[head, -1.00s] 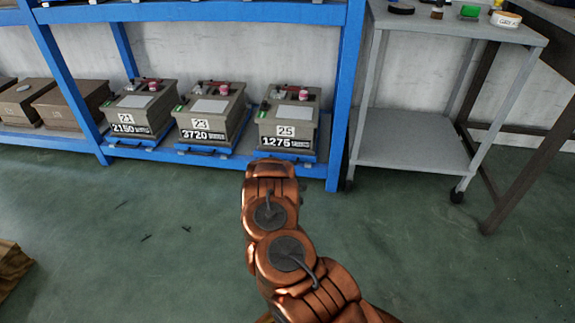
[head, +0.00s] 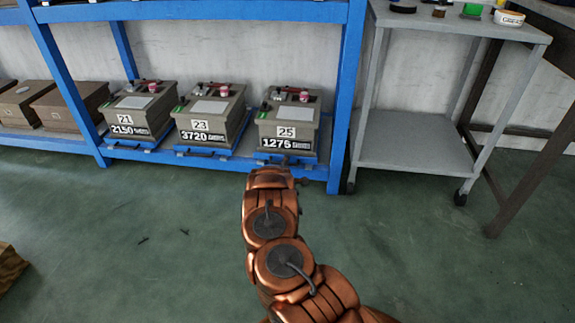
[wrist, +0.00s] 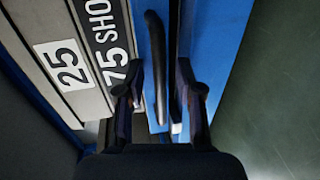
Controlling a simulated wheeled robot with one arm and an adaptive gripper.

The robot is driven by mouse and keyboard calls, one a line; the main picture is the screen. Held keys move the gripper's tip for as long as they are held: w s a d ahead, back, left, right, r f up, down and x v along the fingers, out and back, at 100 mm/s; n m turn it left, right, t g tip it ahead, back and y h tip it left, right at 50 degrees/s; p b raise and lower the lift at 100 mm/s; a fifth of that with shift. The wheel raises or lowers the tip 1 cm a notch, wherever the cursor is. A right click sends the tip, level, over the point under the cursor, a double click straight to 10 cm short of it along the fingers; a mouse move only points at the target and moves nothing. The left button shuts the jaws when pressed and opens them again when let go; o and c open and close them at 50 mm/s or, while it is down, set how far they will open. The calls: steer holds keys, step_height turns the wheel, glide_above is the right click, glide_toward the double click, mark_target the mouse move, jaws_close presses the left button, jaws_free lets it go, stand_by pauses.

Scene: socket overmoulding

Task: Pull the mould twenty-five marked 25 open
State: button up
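Mould 25 (head: 288,122) is a grey box marked 25 and 1275, on a blue tray on the low shelf. Its label (wrist: 62,65) shows sideways in the wrist view. A black bar handle (wrist: 155,75) stands at the blue tray's front (wrist: 143,35). My gripper (wrist: 160,72) is open, with one finger on each side of the handle. The fingers look apart from the handle, though contact is hard to tell. In the head view my arm hides most of the gripper, just in front of the tray. The mould sits back in its shelf place.
Mould 23 (head: 208,118) and mould 21 (head: 142,112) stand to the left on the same blue rack. The rack's blue upright (head: 343,110) is close on the right, then a grey trolley (head: 415,155). The green floor (head: 150,220) in front is mostly clear.

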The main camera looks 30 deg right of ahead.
jaws_close()
stand_by(0.3)
